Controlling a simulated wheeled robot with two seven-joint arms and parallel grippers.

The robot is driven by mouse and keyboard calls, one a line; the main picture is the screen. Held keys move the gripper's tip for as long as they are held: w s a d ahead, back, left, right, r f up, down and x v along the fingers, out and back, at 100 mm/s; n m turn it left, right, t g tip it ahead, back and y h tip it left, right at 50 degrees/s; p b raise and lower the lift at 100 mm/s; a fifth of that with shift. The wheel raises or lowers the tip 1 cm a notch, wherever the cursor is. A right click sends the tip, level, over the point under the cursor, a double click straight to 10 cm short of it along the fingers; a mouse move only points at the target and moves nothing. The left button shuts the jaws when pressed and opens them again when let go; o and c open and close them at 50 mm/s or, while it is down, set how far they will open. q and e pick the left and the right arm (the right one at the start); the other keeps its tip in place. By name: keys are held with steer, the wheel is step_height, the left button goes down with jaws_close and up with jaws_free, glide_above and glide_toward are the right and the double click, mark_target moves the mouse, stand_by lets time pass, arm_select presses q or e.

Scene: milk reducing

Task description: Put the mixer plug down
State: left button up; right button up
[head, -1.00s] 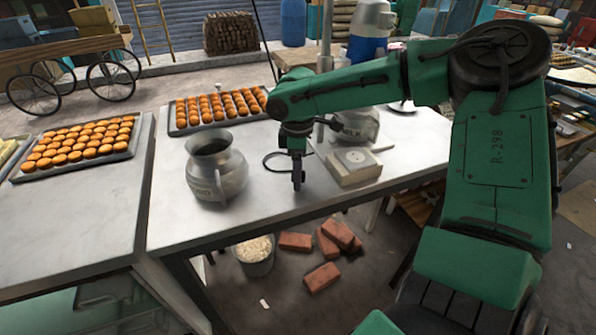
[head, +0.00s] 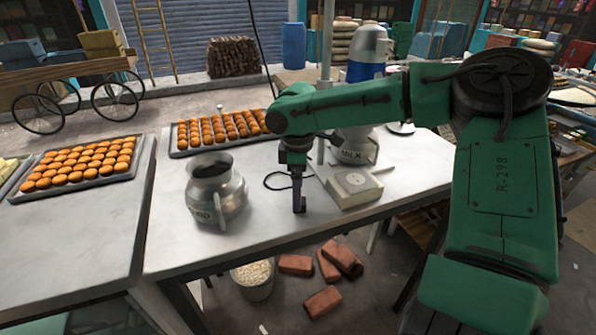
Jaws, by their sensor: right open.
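The mixer (head: 367,50), with a blue and white top, stands at the back of the metal table (head: 255,228). A second metal pot sits under its top, and its pale base (head: 354,187) is in front. A black cord (head: 274,181) loops on the table left of the base. I cannot make out the plug itself. My right gripper (head: 299,206) points down, open, just above or at the tabletop, left of the mixer base and right of the metal pot. My left gripper is not in view.
A metal pot (head: 216,189) stands on the table left of my right gripper. Trays of round orange sweets (head: 222,130) and (head: 82,164) lie behind and to the left. Bricks (head: 322,301) and a bucket (head: 254,279) are on the floor below. The table front is clear.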

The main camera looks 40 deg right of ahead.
step_height(320, 180, up, 10)
steer(key=shift+r+b, duration=0.15)
steer(key=shift+b, duration=0.25)
